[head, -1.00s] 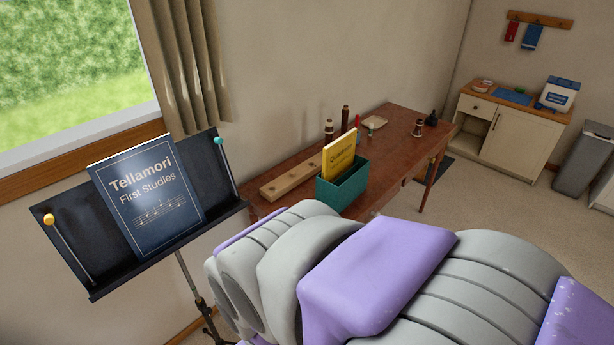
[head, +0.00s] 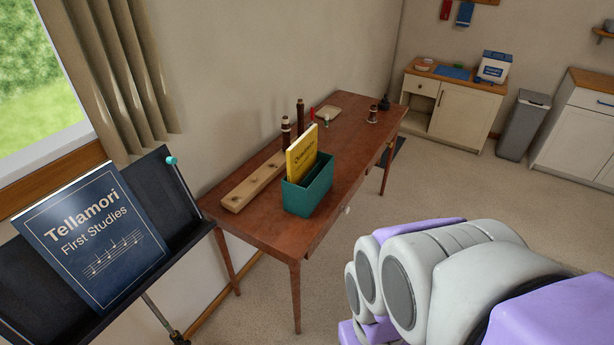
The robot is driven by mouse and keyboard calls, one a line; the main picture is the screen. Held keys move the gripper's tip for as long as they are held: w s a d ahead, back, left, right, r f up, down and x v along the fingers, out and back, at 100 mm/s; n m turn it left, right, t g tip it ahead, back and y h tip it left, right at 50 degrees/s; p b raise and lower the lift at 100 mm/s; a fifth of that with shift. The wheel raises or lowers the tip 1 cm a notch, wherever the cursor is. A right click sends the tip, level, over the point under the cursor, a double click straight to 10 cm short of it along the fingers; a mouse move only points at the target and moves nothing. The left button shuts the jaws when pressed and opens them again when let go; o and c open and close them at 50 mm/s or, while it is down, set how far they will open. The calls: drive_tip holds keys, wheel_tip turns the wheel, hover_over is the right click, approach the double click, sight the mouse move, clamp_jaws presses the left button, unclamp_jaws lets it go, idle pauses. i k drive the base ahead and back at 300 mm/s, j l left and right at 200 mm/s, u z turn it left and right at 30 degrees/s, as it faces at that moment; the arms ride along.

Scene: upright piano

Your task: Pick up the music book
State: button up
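A dark blue music book (head: 95,240) titled "Tellamori First Studies" leans upright on a black music stand (head: 180,205) at the left of the head view. A yellow book (head: 301,151) stands in a teal box (head: 308,190) on the wooden desk. My grey and purple arm shows at the lower right, well apart from the stand and the desk. My gripper is not in view.
The brown desk (head: 262,228) stands against the wall, with a wooden rack (head: 254,181) and dark upright pieces on it. A cabinet (head: 452,105) and a grey bin (head: 522,125) stand at the back. Carpet floor (head: 425,190) lies clear right of the desk.

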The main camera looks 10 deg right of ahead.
sight(93, 232)
drive_tip(key=z, duration=0.1)
drive_tip(key=u, duration=1.55)
